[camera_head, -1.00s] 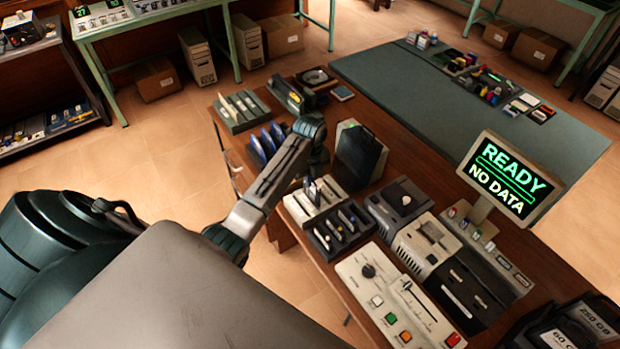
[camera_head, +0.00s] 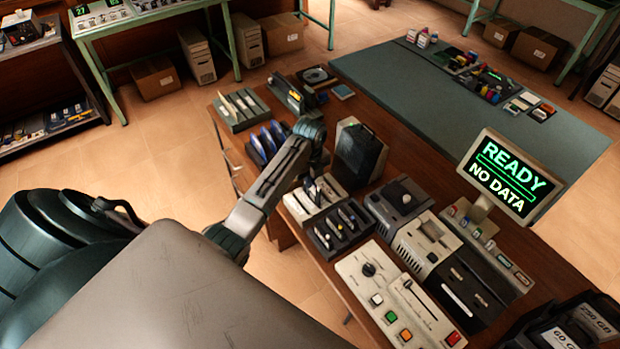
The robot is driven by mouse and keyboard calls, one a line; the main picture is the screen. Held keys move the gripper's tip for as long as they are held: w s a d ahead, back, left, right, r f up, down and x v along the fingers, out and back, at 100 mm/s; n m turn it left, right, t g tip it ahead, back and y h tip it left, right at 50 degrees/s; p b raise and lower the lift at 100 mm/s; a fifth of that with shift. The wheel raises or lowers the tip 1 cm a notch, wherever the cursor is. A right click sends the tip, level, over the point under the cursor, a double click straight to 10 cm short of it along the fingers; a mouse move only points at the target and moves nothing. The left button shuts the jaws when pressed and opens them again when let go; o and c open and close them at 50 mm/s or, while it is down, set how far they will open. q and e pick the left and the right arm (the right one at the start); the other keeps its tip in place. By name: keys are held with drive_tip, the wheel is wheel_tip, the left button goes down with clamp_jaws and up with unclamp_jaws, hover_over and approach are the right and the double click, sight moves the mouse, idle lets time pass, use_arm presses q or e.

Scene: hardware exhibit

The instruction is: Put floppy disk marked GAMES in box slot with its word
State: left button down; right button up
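My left arm reaches in from the left over the brown table. Its gripper (camera_head: 314,180) points down at the back of a pale slotted box (camera_head: 298,207); it is too small and dark to tell whether it is open or shut, or holds anything. A dark slotted box (camera_head: 325,246) with several thin items stands just in front of the pale one. A rack of blue disk-like items (camera_head: 257,152) is behind the arm, and a rack of pale items (camera_head: 232,122) is further back. No GAMES marking is readable on any item. My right gripper is not in view.
A dark upright case (camera_head: 360,157) stands close to the right of the gripper. Grey devices (camera_head: 398,204) and a control panel (camera_head: 362,290) fill the table's front. A screen (camera_head: 510,178) reads "READY NO DATA". A green-topped table (camera_head: 420,95) lies behind, largely clear on its left.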

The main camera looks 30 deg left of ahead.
use_arm(q)
drive_tip(key=shift+f+b, duration=0.55)
drive_tip(key=shift+f, duration=1.05)
drive_tip(key=c, duration=1.6)
unclamp_jaws()
drive_tip(key=shift+r, duration=0.1)
drive_tip(key=shift+r+p, duration=0.95)
drive_tip(key=shift+r, duration=3)
